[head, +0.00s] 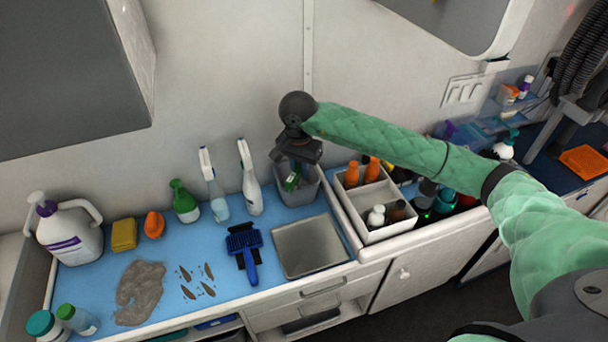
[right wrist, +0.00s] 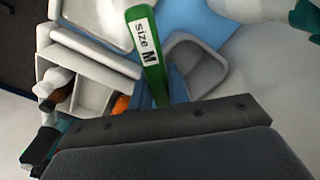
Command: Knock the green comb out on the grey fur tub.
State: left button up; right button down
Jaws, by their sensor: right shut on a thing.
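The green comb (head: 291,183) is in my right gripper (head: 297,168), at the back of the blue counter. In the right wrist view the comb's green handle (right wrist: 147,60) sticks out from between the fingers, with a white label reading "size M". The grey fur tub (head: 311,191) stands against the wall, with the gripper and comb at its mouth. The tub's rim (right wrist: 213,50) shows beside the handle in the right wrist view. The comb's teeth are hidden, and I cannot tell whether it touches the tub. My left gripper is out of view.
A metal tray (head: 307,249) and a blue brush (head: 243,250) lie in front of the tub. A white spray bottle (head: 251,185) stands to its left, a white divided caddy (head: 367,234) to its right. A fur clump (head: 139,291) lies at the left.

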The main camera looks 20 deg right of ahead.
jog(key=shift+w+d+f, duration=0.1)
jog(key=shift+d+f, duration=0.1)
jog(key=shift+f, duration=0.05)
jog(key=shift+a+f, duration=0.1)
jog(key=shift+f, duration=1.05)
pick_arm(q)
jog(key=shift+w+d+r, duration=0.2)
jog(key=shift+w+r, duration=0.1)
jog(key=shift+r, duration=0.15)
pick_arm(e)
notch_tip(320, 180, down, 2)
jog(key=shift+f, duration=0.1)
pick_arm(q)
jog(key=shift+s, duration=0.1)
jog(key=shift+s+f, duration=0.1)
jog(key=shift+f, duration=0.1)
pick_arm(e)
jog(key=shift+f, duration=0.1)
pick_arm(q)
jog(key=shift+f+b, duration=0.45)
jog(key=shift+b, duration=0.25)
pick_arm(e)
jog(key=shift+f, duration=0.4)
